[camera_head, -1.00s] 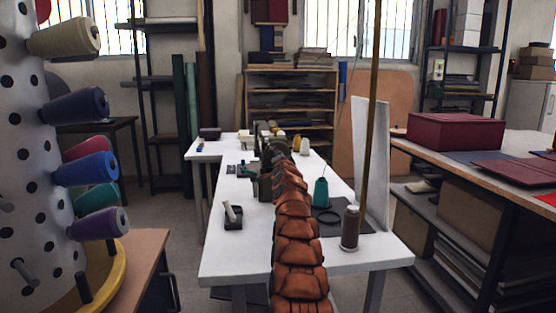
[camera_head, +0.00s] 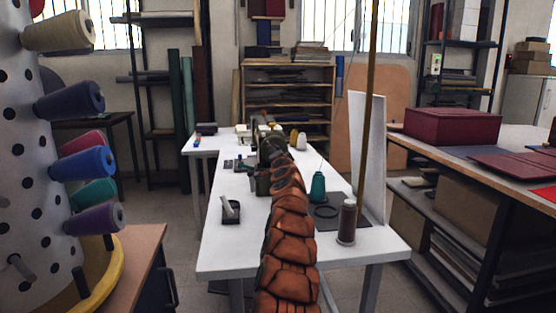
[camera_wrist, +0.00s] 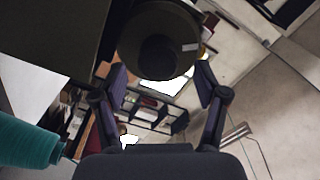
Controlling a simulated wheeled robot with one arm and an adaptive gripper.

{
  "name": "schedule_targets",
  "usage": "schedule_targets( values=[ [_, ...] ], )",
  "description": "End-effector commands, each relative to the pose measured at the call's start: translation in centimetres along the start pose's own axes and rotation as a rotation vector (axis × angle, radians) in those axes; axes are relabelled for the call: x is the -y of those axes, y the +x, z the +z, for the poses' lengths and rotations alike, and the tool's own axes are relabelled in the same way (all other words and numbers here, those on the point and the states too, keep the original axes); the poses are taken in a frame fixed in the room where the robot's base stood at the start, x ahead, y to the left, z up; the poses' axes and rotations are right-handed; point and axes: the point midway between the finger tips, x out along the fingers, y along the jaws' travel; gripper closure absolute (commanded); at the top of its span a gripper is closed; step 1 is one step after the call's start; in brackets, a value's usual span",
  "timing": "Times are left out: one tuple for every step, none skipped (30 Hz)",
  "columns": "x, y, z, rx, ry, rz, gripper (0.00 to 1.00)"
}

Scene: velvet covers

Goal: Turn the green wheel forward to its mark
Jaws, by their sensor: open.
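The green wheel (camera_wrist: 146,22) is a dark olive disc with a black hub, at the top middle of the wrist view. A small white mark (camera_wrist: 190,46) shows on its right side. My gripper (camera_wrist: 162,82) is open, its two fingers apart at the wheel's lower edge, one on each side. Nothing is held between them, and I cannot tell whether either finger touches the rim. The dark olive sewing machine body (camera_wrist: 50,35) fills the upper left. In the head view the machine (camera_head: 263,184) stands on the white table, partly hidden by my orange-covered arm.
The white table (camera_head: 225,262) also carries a teal thread cone (camera_head: 317,187), a brown spool (camera_head: 347,222) and a small black tray (camera_head: 231,212). The teal cone also shows in the wrist view (camera_wrist: 28,143). A spool rack stands at left, a workbench at right.

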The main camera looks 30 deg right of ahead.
Motion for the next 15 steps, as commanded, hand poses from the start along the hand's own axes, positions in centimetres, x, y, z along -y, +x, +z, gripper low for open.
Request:
schedule_targets(
  values=[
    [0.3,-0.3,0.1,0.001,0.002,-0.003,0.28],
    [0.3,-0.4,0.0,0.000,0.002,-0.003,0.28],
    [0.3,-0.6,0.0,0.000,0.001,-0.003,0.28],
    [0.3,-0.7,0.0,0.000,0.002,-0.004,0.28],
    [0.4,-0.9,0.0,0.000,0.002,-0.004,0.28],
    [0.3,-1.1,0.0,-0.001,0.003,-0.004,0.28],
    [0.2,-1.2,0.0,-0.001,0.003,-0.003,0.28],
    [0.2,-1.4,0.1,0.000,0.002,-0.003,0.28],
    [0.2,-1.5,0.1,0.000,0.003,-0.003,0.28],
    [0.1,-1.7,0.1,0.000,0.003,-0.002,0.28],
    [0.0,-1.8,0.1,0.000,0.004,-0.001,0.28],
    [0.0,-2.0,0.1,0.001,0.003,0.000,0.28],
    [0.2,-2.2,0.1,0.001,0.003,-0.003,0.28],
    [0.2,-2.4,0.0,-0.001,0.003,-0.003,0.28],
    [0.2,-2.6,0.0,-0.001,0.003,-0.003,0.28]
  ],
)
